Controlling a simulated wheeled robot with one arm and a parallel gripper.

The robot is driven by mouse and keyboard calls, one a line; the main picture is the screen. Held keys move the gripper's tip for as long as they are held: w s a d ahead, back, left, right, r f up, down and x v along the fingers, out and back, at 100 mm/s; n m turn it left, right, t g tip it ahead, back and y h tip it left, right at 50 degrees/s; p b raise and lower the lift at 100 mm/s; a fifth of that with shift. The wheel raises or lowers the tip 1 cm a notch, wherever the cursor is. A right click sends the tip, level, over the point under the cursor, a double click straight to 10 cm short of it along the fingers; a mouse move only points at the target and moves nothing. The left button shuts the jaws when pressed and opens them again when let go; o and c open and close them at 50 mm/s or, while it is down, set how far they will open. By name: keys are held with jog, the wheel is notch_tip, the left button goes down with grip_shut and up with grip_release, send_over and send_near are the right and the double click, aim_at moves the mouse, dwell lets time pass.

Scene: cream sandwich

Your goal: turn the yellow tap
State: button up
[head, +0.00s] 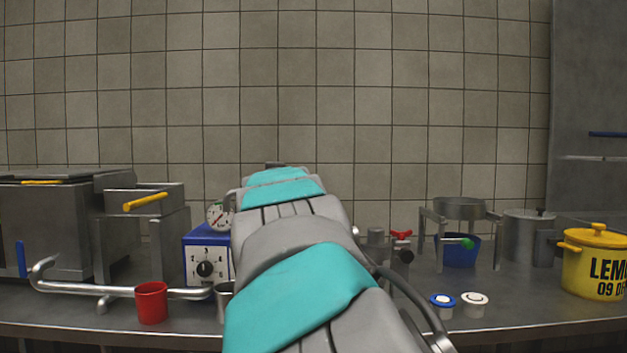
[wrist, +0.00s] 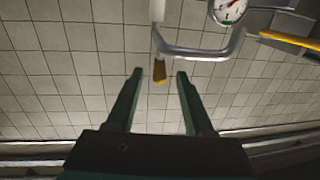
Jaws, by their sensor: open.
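A small dull yellow tap handle (wrist: 160,71) shows in the wrist view beside a grey bent pipe (wrist: 195,52). It appears between the two fingertips of my gripper (wrist: 159,73), seemingly beyond them; I cannot tell how far, and no contact shows. My gripper is open, its dark fingers apart, with nothing held. In the head view my arm covers the middle of the counter and hides the gripper and this tap.
A dial gauge (wrist: 230,10) and a yellow bar handle (wrist: 288,41) are at the wrist view's upper right. In the head view, a red cup (head: 151,303), blue control box (head: 206,258), red-handled valve (head: 401,235) and yellow pot (head: 594,264) stand on the counter.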

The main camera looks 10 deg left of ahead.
jog(key=shift+p+x, duration=0.6)
jog(key=shift+x, duration=2.4)
jog(key=shift+f, duration=0.1)
grip_shut()
